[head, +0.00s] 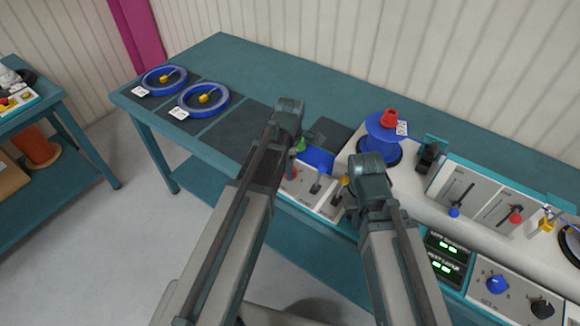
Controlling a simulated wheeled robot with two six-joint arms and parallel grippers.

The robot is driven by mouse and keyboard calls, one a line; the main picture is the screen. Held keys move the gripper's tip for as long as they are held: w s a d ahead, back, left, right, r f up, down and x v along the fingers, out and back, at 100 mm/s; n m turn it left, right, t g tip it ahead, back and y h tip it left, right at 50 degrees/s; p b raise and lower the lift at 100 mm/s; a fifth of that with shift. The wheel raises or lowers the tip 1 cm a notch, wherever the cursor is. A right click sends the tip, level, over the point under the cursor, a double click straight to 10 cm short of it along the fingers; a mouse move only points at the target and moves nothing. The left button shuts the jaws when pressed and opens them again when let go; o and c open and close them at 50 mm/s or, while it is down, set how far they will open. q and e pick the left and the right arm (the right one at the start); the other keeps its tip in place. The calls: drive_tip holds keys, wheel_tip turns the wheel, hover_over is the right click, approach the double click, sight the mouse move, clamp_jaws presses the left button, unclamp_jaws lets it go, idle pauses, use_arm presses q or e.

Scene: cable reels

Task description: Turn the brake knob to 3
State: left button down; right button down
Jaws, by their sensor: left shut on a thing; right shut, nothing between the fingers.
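A panel at the lower right carries a blue knob (497,284) and a black knob (541,309). Their lettering is too small to read, so I cannot tell which is the brake knob or its setting. My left gripper (289,112) is over the middle of the bench, left of a panel of small coloured levers (318,190). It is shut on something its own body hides. My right gripper (370,168) is shut and empty, just right of those levers and well left of the two knobs.
A blue spool with a red top (388,119) stands behind my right gripper. Slider panels (460,191) and green displays (446,247) are to the right. Two blue reels (204,99) lie on dark mats at the left of the teal bench (255,66). The bench's back strip is clear.

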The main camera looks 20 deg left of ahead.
use_arm(q)
drive_tip(key=m, duration=1.8)
drive_tip(key=shift+m, duration=0.3)
drive_tip(key=m, duration=0.5)
drive_tip(key=shift+m, duration=0.3)
idle(0.4)
drive_tip(key=shift+c, duration=1.6)
unclamp_jaws()
